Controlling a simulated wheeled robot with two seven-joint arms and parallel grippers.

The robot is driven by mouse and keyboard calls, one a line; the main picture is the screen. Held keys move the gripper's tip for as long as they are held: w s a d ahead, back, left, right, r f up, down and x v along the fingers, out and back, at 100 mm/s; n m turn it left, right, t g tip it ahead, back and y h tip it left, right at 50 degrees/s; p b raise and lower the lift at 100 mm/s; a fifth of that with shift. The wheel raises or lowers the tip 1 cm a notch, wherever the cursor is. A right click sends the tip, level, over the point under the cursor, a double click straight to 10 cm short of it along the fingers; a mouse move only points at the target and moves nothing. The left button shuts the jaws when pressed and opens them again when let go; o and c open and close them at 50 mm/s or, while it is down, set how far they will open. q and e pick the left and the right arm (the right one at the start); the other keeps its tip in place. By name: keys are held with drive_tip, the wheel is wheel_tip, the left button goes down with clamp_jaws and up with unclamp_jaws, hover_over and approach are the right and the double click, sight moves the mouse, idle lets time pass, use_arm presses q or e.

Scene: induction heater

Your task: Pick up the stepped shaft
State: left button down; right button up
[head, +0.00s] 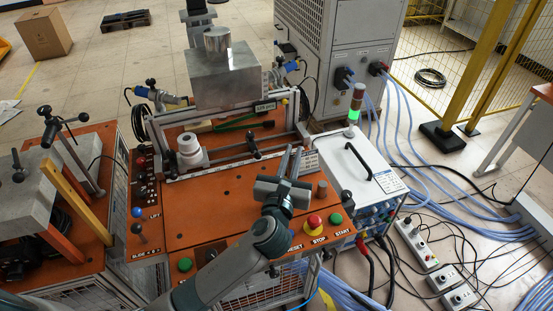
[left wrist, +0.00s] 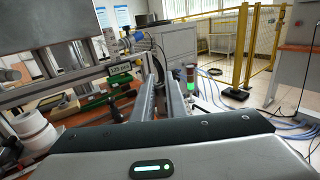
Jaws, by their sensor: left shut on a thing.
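My left gripper (head: 291,163) is over the orange machine top, its two long fingers pointing away from me with a narrow gap between them. In the left wrist view the fingers (left wrist: 160,98) are closed around a dark, narrow piece (left wrist: 160,72), which I take to be the stepped shaft. Its steps and ends are mostly hidden by the fingers. My right gripper is not in view.
A white stepped cylinder (head: 190,150) stands at the machine's left. A metal block (head: 222,75) rises behind.

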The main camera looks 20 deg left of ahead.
use_arm(q)
drive_tip(key=shift+s+d+r, duration=0.3)
drive_tip(key=shift+d+r, duration=0.3)
drive_tip(key=shift+d, duration=0.3)
drive_tip(key=shift+s+d+r, duration=0.25)
drive_tip(key=shift+d+r, duration=0.3)
drive_tip(key=shift+d, duration=0.3)
drive_tip(key=s+a+f+b, duration=0.3)
drive_tip(key=s+a+b, duration=0.3)
drive_tip(key=a, duration=0.6)
drive_tip(key=shift+s+a+f+h+b, duration=0.15)
drive_tip(key=shift+s+a+h+b, duration=0.15)
drive_tip(key=shift+s, duration=0.2)
drive_tip(key=s+f, duration=0.3)
drive_tip(key=s, duration=0.6)
drive_tip(key=shift+s+f, duration=0.3)
